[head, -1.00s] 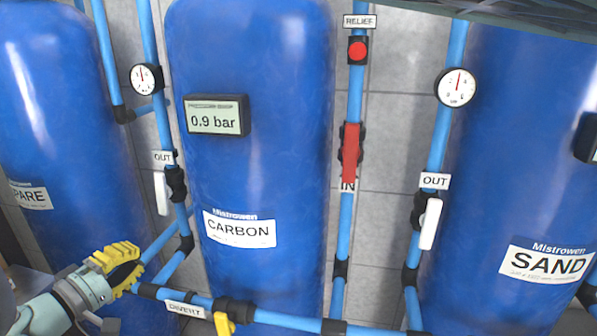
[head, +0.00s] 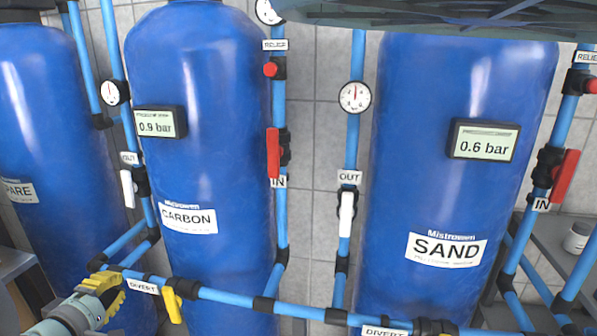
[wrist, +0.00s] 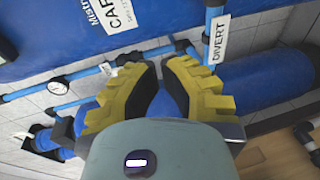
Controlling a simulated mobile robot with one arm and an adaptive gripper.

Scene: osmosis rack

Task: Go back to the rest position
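My gripper (head: 117,283) is at the lower left of the head view, with yellow ridged fingers. It is in front of the spare and carbon tanks, left of the carbon line's yellow divert handle (head: 173,303). In the wrist view my gripper (wrist: 161,62) shows a narrow gap between its dark finger pads, with nothing held there. The carbon tank (head: 200,110) and its DIVERT label (wrist: 217,40) show beyond the fingers.
The sand tank (head: 450,190) reads 0.6 bar and the carbon display (head: 160,122) 0.9 bar. Red inlet handles (head: 273,153) and white outlet handles (head: 346,214) hang on the blue pipes. A low horizontal pipe (head: 235,297) runs across the front. A white jar (head: 577,238) stands at the right.

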